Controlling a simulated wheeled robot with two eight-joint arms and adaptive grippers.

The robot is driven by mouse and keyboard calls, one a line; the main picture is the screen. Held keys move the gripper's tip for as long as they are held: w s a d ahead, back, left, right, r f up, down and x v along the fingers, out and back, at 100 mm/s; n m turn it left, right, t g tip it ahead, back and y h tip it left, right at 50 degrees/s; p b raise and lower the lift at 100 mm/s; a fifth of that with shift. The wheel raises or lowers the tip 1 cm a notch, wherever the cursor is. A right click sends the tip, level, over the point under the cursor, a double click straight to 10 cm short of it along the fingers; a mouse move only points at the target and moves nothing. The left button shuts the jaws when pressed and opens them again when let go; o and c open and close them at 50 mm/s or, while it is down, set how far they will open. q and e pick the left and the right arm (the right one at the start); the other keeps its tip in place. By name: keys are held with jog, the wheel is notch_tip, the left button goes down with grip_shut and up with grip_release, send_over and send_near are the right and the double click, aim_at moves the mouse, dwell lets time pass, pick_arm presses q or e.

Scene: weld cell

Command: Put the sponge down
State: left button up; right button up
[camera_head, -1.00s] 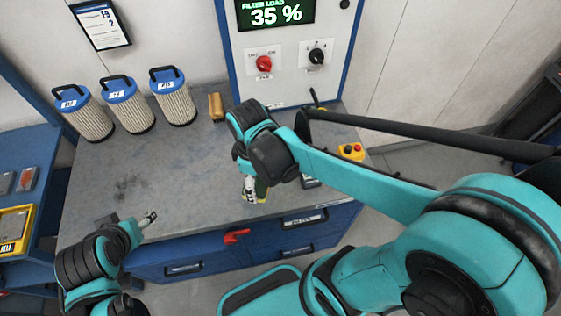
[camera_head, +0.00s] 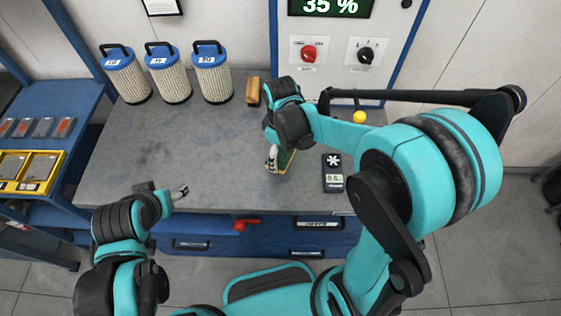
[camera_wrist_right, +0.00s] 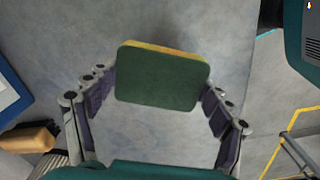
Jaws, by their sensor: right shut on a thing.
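The sponge (camera_wrist_right: 160,78) has a green face and a yellow edge and shows between the fingers in the right wrist view. My right gripper (camera_wrist_right: 158,100) is shut on it, with a finger on each side. In the head view the sponge (camera_head: 284,161) is partly hidden by my right gripper (camera_head: 273,160), near the front of the grey workbench (camera_head: 180,150). I cannot tell whether the sponge touches the bench top. My left gripper (camera_head: 181,192) is at the bench's front edge at the lower left, too small to tell if it is open.
Three filters with blue caps (camera_head: 165,70) stand at the back left. A handheld meter (camera_head: 333,172) lies right of the sponge. A yellow ball-like knob (camera_head: 360,117) is farther back. The bench's middle left is clear.

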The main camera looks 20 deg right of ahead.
aim_at(280, 160)
jog(key=shift+w+f, duration=0.2)
notch_tip(280, 160, down, 3)
jog(key=shift+f+b, duration=0.2)
jog(key=shift+b, duration=0.5)
jog(key=shift+f, duration=0.2)
jog(key=shift+s, duration=0.1)
jog(key=shift+f, duration=0.2)
jog(key=o, duration=1.3)
jog(key=shift+r, duration=0.2)
